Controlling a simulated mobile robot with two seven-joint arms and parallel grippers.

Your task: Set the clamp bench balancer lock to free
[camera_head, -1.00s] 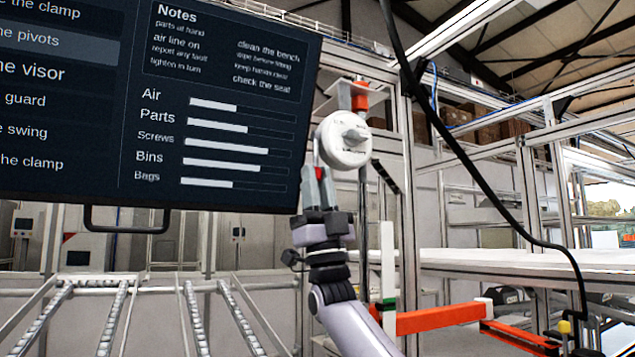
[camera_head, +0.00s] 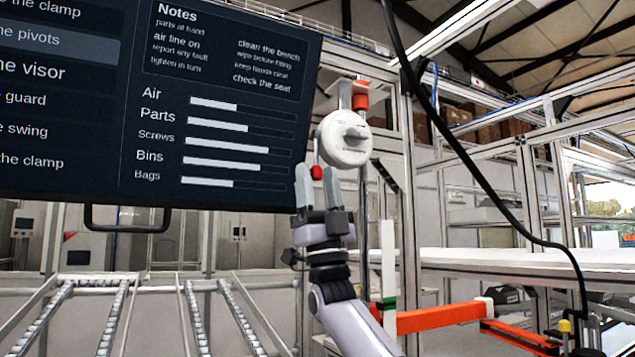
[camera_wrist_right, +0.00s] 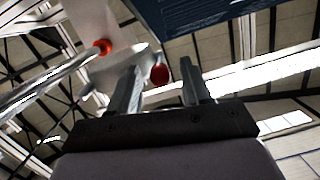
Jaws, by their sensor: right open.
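The balancer (camera_head: 343,138) is a round white drum hanging below an orange-red fitting, right of the screen. A small red knob (camera_head: 317,172), apparently its lock, sits at the drum's lower left. My right gripper (camera_head: 317,174) is raised just below and left of the drum, its fingers pointing up and open, with the red knob seen between the fingertips. In the right wrist view the red knob (camera_wrist_right: 160,74) shows between the two spread fingers, nearer the left one; I cannot tell whether they touch. My left gripper is not in view.
A large dark screen (camera_head: 150,100) fills the upper left, close beside my right gripper. A black cable (camera_head: 470,165) hangs across the right side. A metal post (camera_head: 362,220) stands right of my forearm, and an orange-red arm (camera_head: 440,317) lies low right.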

